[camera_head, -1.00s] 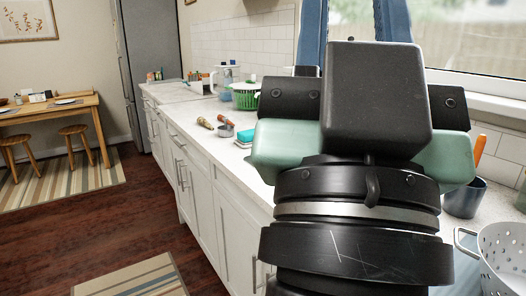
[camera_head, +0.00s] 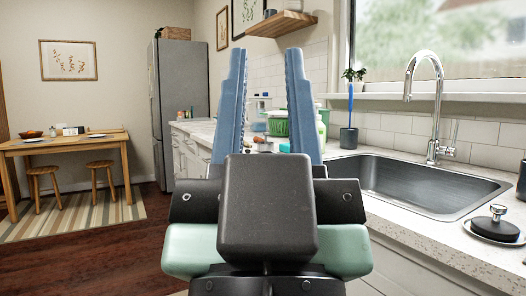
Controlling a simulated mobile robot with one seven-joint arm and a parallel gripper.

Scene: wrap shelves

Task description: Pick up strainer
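My gripper (camera_head: 265,52) is open, with two blue fingers pointing up and spread apart, and nothing is between them. Its dark body and pale green sides fill the lower middle of the view. No white strainer with holes shows in this view. A green basket-like container (camera_head: 277,122) stands far back on the counter, partly hidden behind the right finger; I cannot tell whether it is a strainer.
A steel sink (camera_head: 425,184) with a tall faucet (camera_head: 433,100) is set in the counter at right. Open floor (camera_head: 110,240) lies at left.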

